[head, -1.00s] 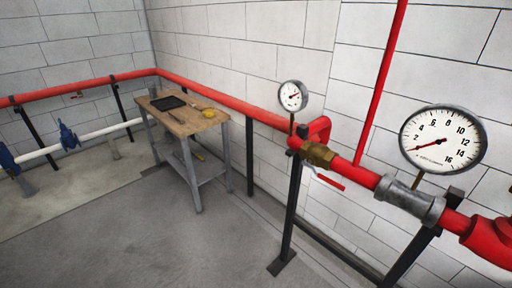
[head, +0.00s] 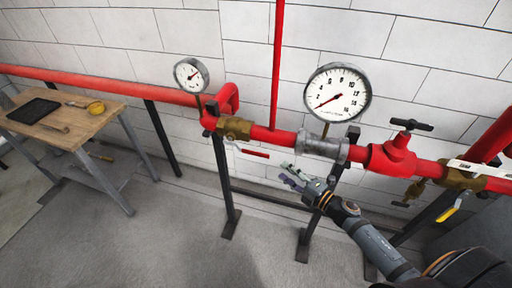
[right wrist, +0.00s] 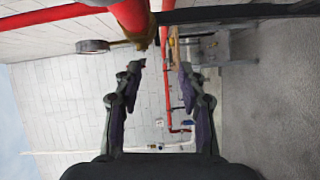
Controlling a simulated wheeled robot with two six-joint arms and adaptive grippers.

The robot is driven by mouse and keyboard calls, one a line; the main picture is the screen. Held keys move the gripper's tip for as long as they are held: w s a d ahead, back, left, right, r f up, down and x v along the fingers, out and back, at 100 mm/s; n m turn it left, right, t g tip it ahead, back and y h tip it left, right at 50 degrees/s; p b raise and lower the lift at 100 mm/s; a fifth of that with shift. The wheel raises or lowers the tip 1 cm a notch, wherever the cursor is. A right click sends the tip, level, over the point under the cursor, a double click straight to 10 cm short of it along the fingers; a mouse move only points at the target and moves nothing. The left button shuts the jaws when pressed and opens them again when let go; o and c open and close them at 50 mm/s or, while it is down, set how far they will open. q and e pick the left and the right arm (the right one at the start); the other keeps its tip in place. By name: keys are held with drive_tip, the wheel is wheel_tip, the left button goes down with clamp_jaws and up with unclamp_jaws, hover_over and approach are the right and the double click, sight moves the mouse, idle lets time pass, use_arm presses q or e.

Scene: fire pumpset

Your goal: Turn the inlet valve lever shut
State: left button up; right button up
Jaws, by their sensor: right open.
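The brass inlet valve (head: 236,128) sits in the red pipe (head: 268,136), just right of the pipe's bend. Its lever (head: 255,153) has a red grip, hangs just below the pipe and points right, roughly along it. My right gripper (head: 288,175) is below and right of the lever, apart from it, with its fingers pointing left. In the right wrist view its two fingers (right wrist: 160,72) are spread with nothing between them. I cannot clearly make out the lever in that view. My left gripper is not in view.
A small gauge (head: 191,74) and a large gauge (head: 337,92) stand above the pipe. A red valve with a black handle (head: 411,124) and a yellow lever (head: 454,204) are at the right. Black pipe supports (head: 226,190) stand below. A workbench (head: 75,123) is at the left.

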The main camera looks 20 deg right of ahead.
sight(259, 156)
wheel_tip(259, 156, up, 4)
drive_tip(key=a+n+y, duration=0.2)
drive_tip(key=a+n, duration=0.1)
drive_tip(key=shift+m, duration=0.3)
drive_tip(key=p+x, duration=0.3)
drive_tip(key=x, duration=0.5)
drive_tip(key=shift+w+a+p, duration=0.15)
drive_tip(key=shift+w+p, duration=0.1)
drive_tip(key=shift+p, duration=0.05)
drive_tip(key=shift+w+a+f, duration=0.15)
drive_tip(key=shift+w+a, duration=0.2)
drive_tip(key=shift+w, duration=0.1)
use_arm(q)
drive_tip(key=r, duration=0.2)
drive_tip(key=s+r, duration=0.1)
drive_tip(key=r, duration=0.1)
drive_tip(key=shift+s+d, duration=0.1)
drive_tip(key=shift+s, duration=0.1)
use_arm(e)
clamp_jaws()
